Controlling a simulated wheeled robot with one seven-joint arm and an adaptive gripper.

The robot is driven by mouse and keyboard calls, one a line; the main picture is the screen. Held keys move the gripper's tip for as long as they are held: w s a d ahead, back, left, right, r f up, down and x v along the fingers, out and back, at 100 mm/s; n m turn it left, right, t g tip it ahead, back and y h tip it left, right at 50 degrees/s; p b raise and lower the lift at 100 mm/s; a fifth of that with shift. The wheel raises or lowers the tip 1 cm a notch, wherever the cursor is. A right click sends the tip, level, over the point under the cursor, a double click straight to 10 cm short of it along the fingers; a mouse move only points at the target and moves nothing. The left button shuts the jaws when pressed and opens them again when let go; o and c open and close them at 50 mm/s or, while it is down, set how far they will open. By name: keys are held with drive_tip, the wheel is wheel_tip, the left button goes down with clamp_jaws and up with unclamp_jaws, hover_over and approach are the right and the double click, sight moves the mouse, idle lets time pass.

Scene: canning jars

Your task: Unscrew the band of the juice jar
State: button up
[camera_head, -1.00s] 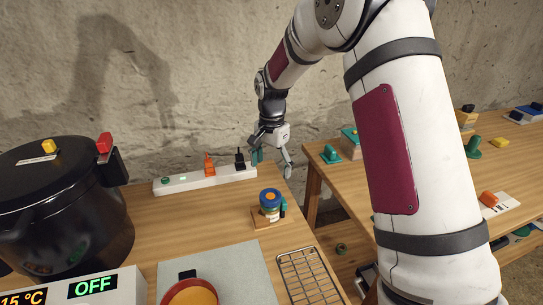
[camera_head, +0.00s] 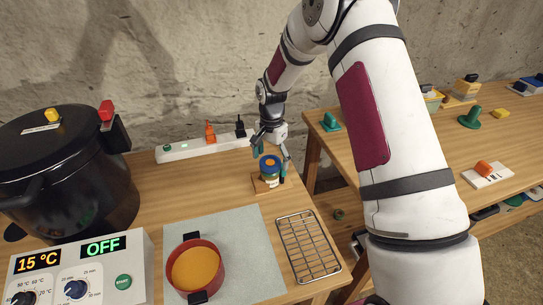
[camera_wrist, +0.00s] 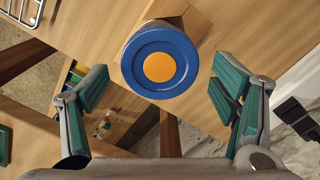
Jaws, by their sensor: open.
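The juice jar (camera_head: 271,180) stands upright on a small wooden base (camera_head: 259,186) on the table. It has a blue band (camera_head: 270,160) around an orange lid centre (camera_wrist: 159,67). In the wrist view the blue band (camera_wrist: 133,67) is seen from above, beyond and roughly between my fingers. My gripper (camera_head: 272,160) is just above and behind the jar in the head view. In the wrist view my gripper (camera_wrist: 160,98) is open with green-padded fingers spread wide. The fingers do not touch the band in the wrist view.
A black pot (camera_head: 65,175) and a control box (camera_head: 80,268) stand at the left. A red pan of orange liquid (camera_head: 194,268) sits on a grey mat (camera_head: 240,235). A wire rack (camera_head: 308,247) is at the table's right edge. A power strip (camera_head: 190,150) lies behind.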

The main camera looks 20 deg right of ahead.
drive_tip(key=c, duration=1.4)
drive_tip(key=shift+o, duration=0.2)
drive_tip(key=n, duration=0.3)
drive_tip(key=shift+a+n+b, duration=0.1)
drive_tip(key=shift+n+b, duration=0.2)
drive_tip(key=shift+b, duration=0.1)
drive_tip(key=shift+n, duration=0.5)
drive_tip(key=n, duration=0.3)
drive_tip(key=shift+a+n+b, duration=0.1)
drive_tip(key=shift+n+b, duration=0.25)
drive_tip(key=shift+n, duration=0.45)
drive_tip(key=n, duration=0.3)
drive_tip(key=shift+a, duration=0.1)
drive_tip(key=shift+n, duration=0.8)
